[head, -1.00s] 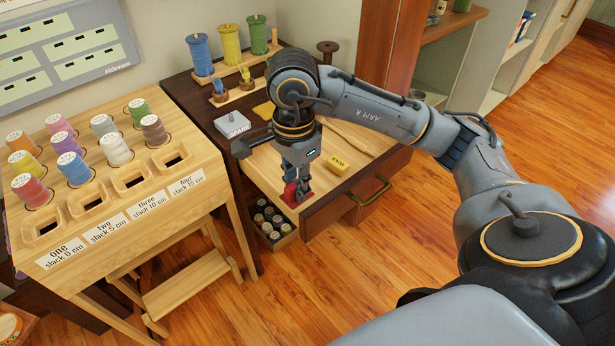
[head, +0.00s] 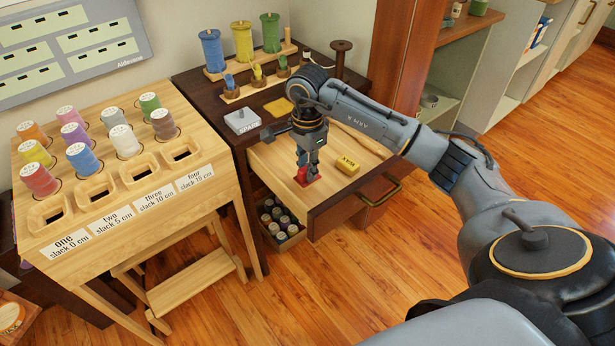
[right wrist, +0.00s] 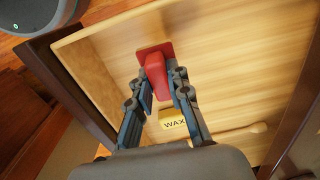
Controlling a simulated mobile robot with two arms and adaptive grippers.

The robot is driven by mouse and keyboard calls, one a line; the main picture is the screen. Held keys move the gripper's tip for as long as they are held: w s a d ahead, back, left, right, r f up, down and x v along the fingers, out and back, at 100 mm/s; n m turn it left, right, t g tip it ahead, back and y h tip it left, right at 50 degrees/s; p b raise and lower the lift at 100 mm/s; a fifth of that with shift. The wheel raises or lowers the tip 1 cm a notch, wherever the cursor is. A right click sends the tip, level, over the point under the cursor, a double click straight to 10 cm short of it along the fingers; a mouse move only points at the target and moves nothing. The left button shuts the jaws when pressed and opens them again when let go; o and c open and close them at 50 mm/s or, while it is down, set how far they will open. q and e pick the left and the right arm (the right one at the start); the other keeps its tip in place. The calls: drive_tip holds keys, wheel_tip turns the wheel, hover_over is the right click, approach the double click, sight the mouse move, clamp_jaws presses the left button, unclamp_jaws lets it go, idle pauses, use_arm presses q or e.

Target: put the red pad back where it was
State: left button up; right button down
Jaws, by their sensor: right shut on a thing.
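The red pad (head: 309,180) is a flat red plate with an upright red grip. It is in or just over the front left part of the open wooden drawer (head: 275,157). My right gripper (head: 308,163) points down and is shut on the pad's grip. The right wrist view shows the fingers (right wrist: 165,90) on either side of the red grip, with the pad's plate (right wrist: 146,50) beyond it. I cannot tell whether the plate touches the drawer floor. My left gripper is not in view.
A yellow wax block (head: 347,166) lies in the drawer beside the pad, with a wooden stick (right wrist: 240,133) near it. A grey block (head: 242,120) and thread spools (head: 240,40) stand on the dark cabinet top. A lower tray (head: 290,240) holds several spools. A spool rack (head: 130,185) stands left.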

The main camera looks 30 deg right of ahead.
wheel_tip(320, 180, down, 3)
drive_tip(key=shift+f, duration=0.2)
drive_tip(key=shift+w+d, duration=0.1)
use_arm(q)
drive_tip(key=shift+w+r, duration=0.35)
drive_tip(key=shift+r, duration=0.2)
use_arm(e)
drive_tip(key=shift+f, duration=0.1)
drive_tip(key=c, duration=1.3)
unclamp_jaws()
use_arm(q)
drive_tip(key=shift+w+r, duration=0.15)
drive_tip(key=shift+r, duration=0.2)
use_arm(e)
drive_tip(key=shift+o, duration=0.2)
wheel_tip(320, 180, up, 12)
drive_tip(key=shift+r+p, duration=0.15)
drive_tip(key=shift+p, duration=0.35)
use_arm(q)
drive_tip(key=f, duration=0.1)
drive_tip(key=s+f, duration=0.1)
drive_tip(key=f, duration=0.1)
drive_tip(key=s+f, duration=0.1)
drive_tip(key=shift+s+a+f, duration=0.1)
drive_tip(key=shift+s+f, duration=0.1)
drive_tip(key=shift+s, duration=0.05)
